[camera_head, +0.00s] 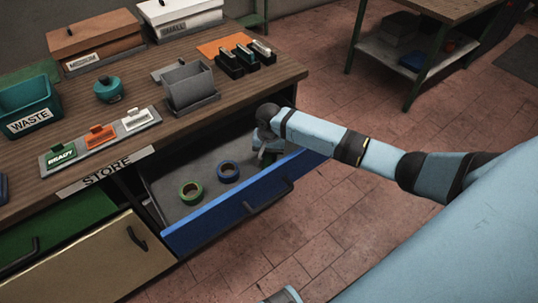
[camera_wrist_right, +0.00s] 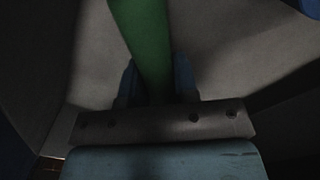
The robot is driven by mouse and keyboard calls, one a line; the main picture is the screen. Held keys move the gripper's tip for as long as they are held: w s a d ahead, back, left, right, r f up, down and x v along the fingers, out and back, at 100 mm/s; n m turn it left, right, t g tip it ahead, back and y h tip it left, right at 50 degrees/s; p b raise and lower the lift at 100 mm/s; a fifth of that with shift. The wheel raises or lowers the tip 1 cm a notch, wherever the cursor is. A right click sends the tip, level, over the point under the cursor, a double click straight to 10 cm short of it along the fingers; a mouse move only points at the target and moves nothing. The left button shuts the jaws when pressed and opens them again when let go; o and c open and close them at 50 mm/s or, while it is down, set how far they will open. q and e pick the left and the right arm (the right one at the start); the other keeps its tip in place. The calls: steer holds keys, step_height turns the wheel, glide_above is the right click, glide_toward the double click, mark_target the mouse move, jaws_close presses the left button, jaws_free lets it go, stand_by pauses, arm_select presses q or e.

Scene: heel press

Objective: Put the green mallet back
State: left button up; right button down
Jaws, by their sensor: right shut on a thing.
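My right gripper (camera_head: 266,150) reaches down into the open blue drawer (camera_head: 240,210), at its right end. In the right wrist view, the green mallet (camera_wrist_right: 143,35) shows as a long green bar between the two blue fingers of the right gripper (camera_wrist_right: 156,78), which are shut on it. The rest of the mallet is outside that view, and in the head view my arm and gripper hide it. The drawer's grey floor shows around the green bar. My left gripper is not in view.
On the bench above stand a grey holder (camera_head: 189,88), a status tray (camera_head: 100,139) and a teal waste bin (camera_head: 28,103).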

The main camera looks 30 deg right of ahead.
steer(key=c, duration=0.9)
jaws_free()
steer(key=shift+r, duration=0.2)
step_height(320, 180, up, 11)
steer(key=shift+w+f+p, duration=0.15)
steer(key=shift+f+p, duration=0.05)
steer(key=shift+p, duration=0.55)
steer(key=shift+r, duration=0.6)
steer(key=shift+d, duration=0.1)
